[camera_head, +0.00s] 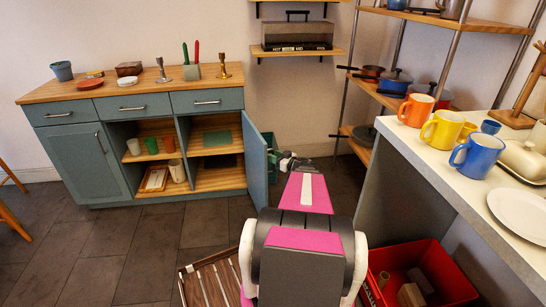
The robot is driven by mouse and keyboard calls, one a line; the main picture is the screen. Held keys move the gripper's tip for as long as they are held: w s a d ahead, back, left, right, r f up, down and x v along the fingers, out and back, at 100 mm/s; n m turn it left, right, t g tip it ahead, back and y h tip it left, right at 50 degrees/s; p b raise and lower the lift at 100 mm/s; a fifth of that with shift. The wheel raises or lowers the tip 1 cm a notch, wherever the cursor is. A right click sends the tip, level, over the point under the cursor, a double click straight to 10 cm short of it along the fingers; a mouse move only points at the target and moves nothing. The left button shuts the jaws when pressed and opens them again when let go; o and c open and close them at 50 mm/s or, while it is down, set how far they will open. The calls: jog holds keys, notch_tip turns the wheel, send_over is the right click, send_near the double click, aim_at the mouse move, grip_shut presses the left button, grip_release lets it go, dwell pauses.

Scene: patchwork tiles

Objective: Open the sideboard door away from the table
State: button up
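The blue-green sideboard (88,112) with a wooden top stands against the back wall at left. Its left door (86,162) is closed, with an upright bar handle (100,142). Its right door (256,162) stands open, swung out toward me; I see it at a steep angle. Its handle is not visible. The middle and right compartments are open to view. My gripper (284,162) is just right of the open door, partly hidden by my arm. I cannot tell whether it touches the door, or whether its fingers are open.
A white-topped counter (425,165) with mugs and a plate stands at right. Below it is a red crate (434,262). A slatted wooden crate (208,283) lies on the floor near my base. A shelf rack (371,88) holds pots behind. Floor before the sideboard is clear.

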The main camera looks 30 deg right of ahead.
jog(key=v, duration=0.9)
jog(key=shift+s, duration=0.2)
